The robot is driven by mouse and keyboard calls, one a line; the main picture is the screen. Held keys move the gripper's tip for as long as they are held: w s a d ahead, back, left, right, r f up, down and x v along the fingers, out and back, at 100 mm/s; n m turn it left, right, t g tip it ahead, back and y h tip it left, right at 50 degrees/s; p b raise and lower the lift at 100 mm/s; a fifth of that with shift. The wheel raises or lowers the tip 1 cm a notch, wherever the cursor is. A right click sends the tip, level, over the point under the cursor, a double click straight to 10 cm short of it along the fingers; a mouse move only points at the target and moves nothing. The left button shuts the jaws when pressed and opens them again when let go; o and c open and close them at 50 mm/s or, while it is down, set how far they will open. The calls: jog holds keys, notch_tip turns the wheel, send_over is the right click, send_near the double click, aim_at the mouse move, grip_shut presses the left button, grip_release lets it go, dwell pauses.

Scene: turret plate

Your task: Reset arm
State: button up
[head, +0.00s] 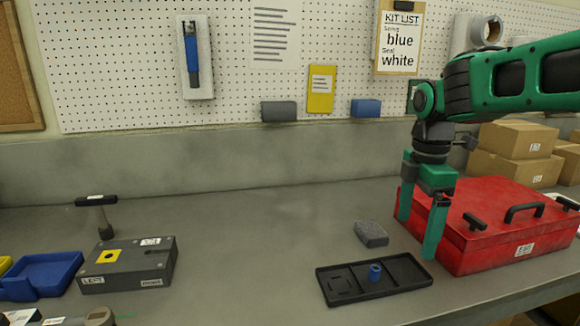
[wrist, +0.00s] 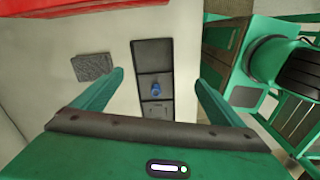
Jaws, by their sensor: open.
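My green arm reaches in from the right in the head view. My gripper (head: 421,235) is open and empty, its fingers pointing down above the bench in front of the red case. In the wrist view my gripper (wrist: 159,78) has its two fingers wide apart, with nothing between the tips. Below lies a black tray (head: 345,291) with compartments, also seen in the wrist view (wrist: 152,50). A small blue cylinder (head: 375,272) stands in the tray; it shows in the wrist view (wrist: 156,89) too. A grey block (head: 371,233) lies behind the tray.
A red case (head: 500,215) stands close on the right, cardboard boxes (head: 515,138) behind it. At left are a dark grey block with a yellow square (head: 130,265), a blue bin (head: 42,275) and a hammer-like tool (head: 103,220). The bench middle is clear.

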jog(key=s+d+f+m, duration=0.3)
jog(key=s+d+m, duration=0.1)
jog(key=s+m, duration=0.4)
jog(key=s+d+f+m, duration=0.4)
jog(key=s+d+m, duration=0.1)
jog(key=s+m, duration=0.3)
jog(key=s+d+f+m, duration=0.3)
jog(key=s+d+m, duration=0.2)
jog(key=s+m, duration=0.3)
jog(key=shift+d+f, duration=0.2)
jog(key=shift+f, duration=0.2)
jog(key=shift+w+f, duration=0.15)
jog(key=shift+w, duration=0.45)
